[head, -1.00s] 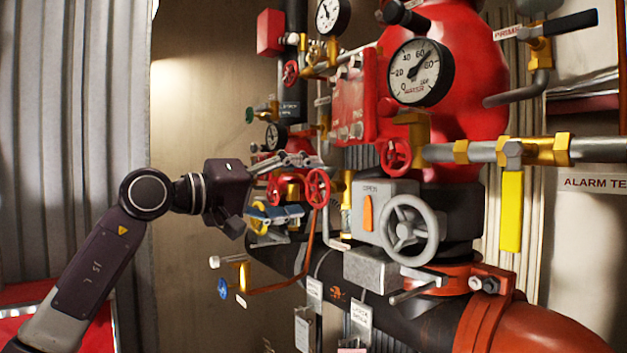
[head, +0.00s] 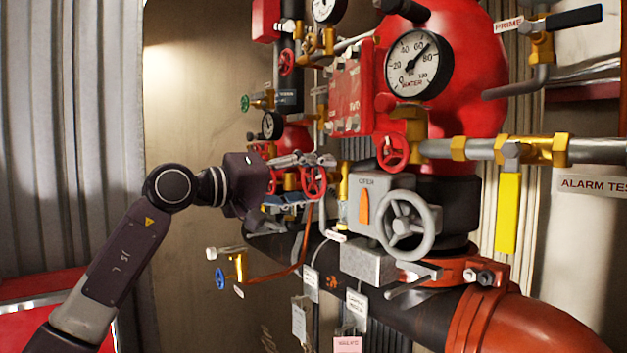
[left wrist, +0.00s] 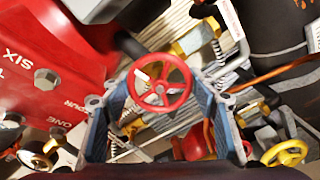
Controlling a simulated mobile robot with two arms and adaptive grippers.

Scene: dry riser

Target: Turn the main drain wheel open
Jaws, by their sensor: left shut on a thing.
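A red spoked handwheel (head: 313,183) sits among the valve pipework, left of the large grey handwheel (head: 407,225). My left gripper (head: 314,176) reaches it from the left, with one finger above it and the blue-grey lower finger below. In the left wrist view the same red handwheel (left wrist: 160,85) lies between the two fingers of my left gripper (left wrist: 160,101), which is shut on it. Its red rim and spokes face the camera. No label reading main drain is legible. My right gripper is not in view.
Another red handwheel (head: 392,152) and a large pressure gauge (head: 418,65) are up to the right. A yellow lever (head: 508,213) hangs at the right. A small blue handwheel (head: 220,279) is below my arm. A yellow handwheel (left wrist: 285,154) shows beside the right finger.

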